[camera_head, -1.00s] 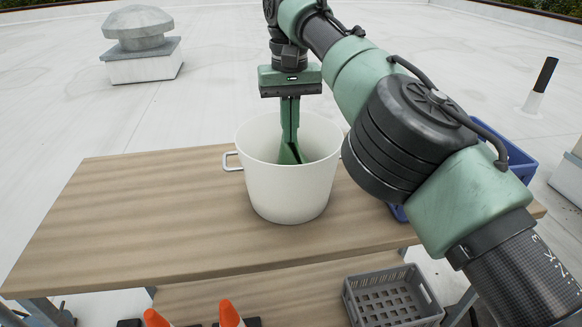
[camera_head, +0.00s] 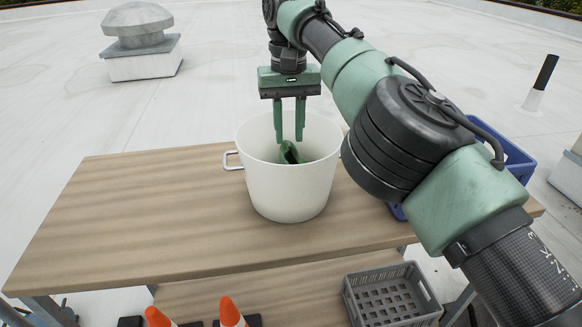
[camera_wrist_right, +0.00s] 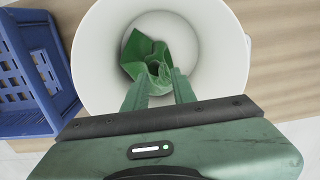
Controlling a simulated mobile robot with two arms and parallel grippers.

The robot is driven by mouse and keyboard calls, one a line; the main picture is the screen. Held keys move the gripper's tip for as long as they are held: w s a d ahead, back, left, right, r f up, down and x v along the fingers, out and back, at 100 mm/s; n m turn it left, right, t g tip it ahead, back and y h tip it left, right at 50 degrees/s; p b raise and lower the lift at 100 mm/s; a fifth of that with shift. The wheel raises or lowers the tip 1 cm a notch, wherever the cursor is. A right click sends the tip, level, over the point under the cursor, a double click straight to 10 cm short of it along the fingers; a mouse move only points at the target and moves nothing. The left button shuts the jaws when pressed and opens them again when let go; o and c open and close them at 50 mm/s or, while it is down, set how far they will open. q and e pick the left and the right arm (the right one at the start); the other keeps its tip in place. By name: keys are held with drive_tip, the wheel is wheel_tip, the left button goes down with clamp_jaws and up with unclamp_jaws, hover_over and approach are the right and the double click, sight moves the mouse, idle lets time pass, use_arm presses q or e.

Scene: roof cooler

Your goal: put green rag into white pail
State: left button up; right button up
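The white pail (camera_head: 290,192) stands upright on the wooden table, with a handle at its left side. In the right wrist view the rag (camera_wrist_right: 146,58) lies crumpled inside the pail (camera_wrist_right: 92,60). My right gripper (camera_head: 290,138) points down over the pail's opening with its fingers spread and the rag below them, apart from it in the head view. In the wrist view its fingertips (camera_wrist_right: 158,78) overlap the rag. My left gripper is not in view.
A blue crate (camera_head: 518,160) sits at the table's right end, behind my right arm; it also shows in the wrist view (camera_wrist_right: 35,75). The table's left half (camera_head: 130,210) is clear. A grey basket (camera_head: 392,297) and orange cones (camera_head: 230,312) are below.

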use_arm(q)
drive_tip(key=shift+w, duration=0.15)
use_arm(e)
drive_tip(key=o, duration=1.3)
